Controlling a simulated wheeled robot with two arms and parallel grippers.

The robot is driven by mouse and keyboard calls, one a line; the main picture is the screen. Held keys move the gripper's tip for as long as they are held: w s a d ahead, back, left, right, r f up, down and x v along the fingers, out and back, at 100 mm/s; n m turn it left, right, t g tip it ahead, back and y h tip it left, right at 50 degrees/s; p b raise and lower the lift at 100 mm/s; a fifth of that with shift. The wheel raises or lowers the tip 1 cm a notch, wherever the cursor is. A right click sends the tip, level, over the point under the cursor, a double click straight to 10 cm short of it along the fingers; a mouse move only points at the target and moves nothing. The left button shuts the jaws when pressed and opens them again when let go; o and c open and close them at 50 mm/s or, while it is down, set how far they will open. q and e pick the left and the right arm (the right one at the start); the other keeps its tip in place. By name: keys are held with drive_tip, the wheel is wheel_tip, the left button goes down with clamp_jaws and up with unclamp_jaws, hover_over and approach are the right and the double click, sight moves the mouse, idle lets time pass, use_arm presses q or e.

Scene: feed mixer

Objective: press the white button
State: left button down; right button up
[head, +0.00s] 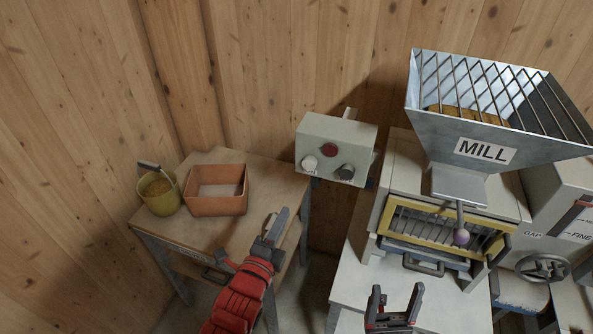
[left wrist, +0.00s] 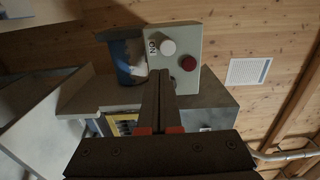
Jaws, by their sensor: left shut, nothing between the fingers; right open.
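The white button (head: 309,163) is on the left of the front face of a grey-green control box (head: 352,134). A red button (head: 329,149) and a dark knob (head: 346,172) share that face. My left gripper (head: 281,216) is shut and empty, below and left of the box, apart from it. In the left wrist view the shut fingers (left wrist: 160,74) point toward the box (left wrist: 190,32). The white button (left wrist: 168,47) shows just beyond the fingertips, with the red button (left wrist: 188,64) to its right. My right gripper (head: 397,292) is open and empty at the bottom.
A wooden table (head: 220,235) at the left holds an orange bin (head: 217,206) and a yellow bucket (head: 160,203). The mill hopper (head: 440,128) and its yellow-framed grate stand at the right. The wooden wall (head: 280,60) is behind the box.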

use_arm(q)
drive_tip(key=shift+d, duration=0.1)
drive_tip(key=b, duration=1.4)
approach(307, 169)
drive_tip(key=w, duration=0.2)
drive_tip(key=x, duration=0.2)
drive_tip(key=p+x, duration=0.1)
drive_tip(key=x, duration=0.1)
drive_tip(key=shift+s+d+p, duration=0.15)
drive_tip(key=shift+d+p, duration=0.1)
drive_tip(key=shift+p, duration=0.05)
drive_tip(key=shift+w+d+f, duration=0.2)
drive_tip(key=shift+w, duration=0.35)
